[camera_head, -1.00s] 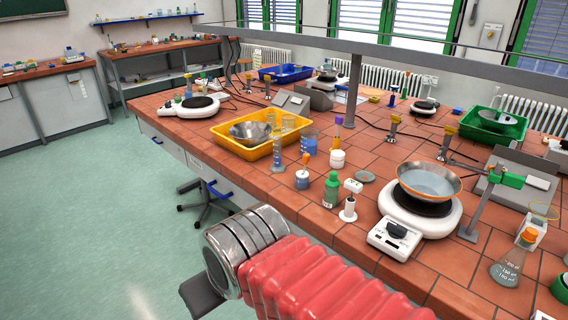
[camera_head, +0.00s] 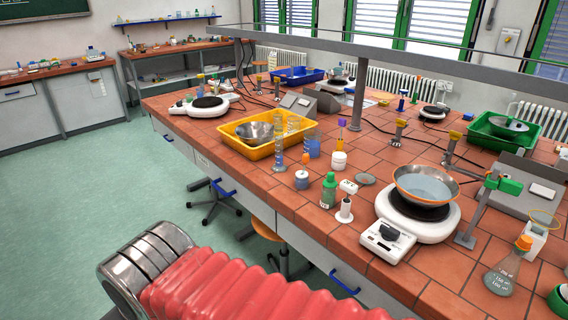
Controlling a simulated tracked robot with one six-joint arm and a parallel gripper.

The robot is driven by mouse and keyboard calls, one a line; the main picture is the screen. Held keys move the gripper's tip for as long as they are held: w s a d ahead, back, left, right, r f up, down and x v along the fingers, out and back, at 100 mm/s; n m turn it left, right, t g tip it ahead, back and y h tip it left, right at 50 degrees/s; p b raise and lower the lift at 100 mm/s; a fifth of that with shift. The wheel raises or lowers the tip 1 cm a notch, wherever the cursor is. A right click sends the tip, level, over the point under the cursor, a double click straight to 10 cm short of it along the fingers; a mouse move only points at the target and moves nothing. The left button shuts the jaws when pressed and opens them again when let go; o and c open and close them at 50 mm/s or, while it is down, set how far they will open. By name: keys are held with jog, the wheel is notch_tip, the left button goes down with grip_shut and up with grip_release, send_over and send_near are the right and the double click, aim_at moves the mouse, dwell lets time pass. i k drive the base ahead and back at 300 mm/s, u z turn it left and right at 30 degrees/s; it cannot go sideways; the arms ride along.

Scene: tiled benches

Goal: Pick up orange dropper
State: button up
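The orange dropper (camera_head: 305,159) shows as a small orange top on a little bottle with blue contents (camera_head: 302,180). It stands upright near the front edge of the tiled bench, left of the green bottle (camera_head: 328,191). How far the dropper reaches into the bottle is hard to tell at this size. My arm, with red bellows and a silver ringed section, crosses the bottom left of the view, in front of the bench and apart from the bottle. My gripper is not in view.
A graduated cylinder (camera_head: 280,150), a white bottle with a purple-and-yellow top (camera_head: 339,161) and a white stand-like item (camera_head: 345,205) crowd around the bottle. A yellow tray (camera_head: 247,148) lies behind; a hotplate (camera_head: 400,238) bears a bowl (camera_head: 425,188). Bare floor lies left.

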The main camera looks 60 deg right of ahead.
aim_at(305, 156)
jog(key=u, duration=0.35)
jog(key=i, duration=1.5)
jog(key=z, duration=2.75)
